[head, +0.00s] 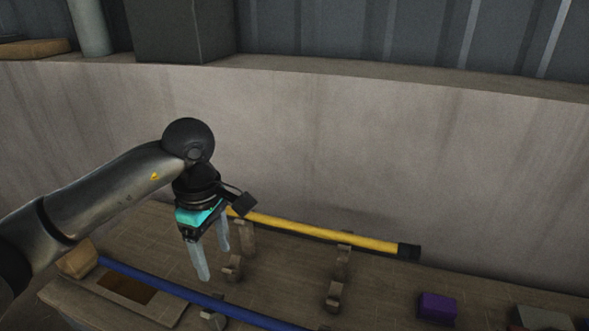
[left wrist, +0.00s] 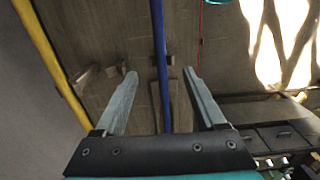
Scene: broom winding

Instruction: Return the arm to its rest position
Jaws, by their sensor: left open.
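My left arm comes in from the left in the head view. Its gripper (head: 212,262) points down above the table, with its two pale fingers apart and nothing between them. In the left wrist view the gripper (left wrist: 160,95) is open, and a blue pole (left wrist: 158,50) shows below, between the fingers. In the head view the blue pole (head: 165,287) lies along the front of the table. A yellow pole (head: 320,233) with a black end rests on wooden supports behind the gripper. My right gripper is in neither view.
Wooden supports (head: 333,297) stand on the table (head: 285,270). A purple block (head: 437,307) and a grey block (head: 540,318) sit at the right. A tan block (head: 77,260) is at the left. A plain wall (head: 400,150) rises behind the table.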

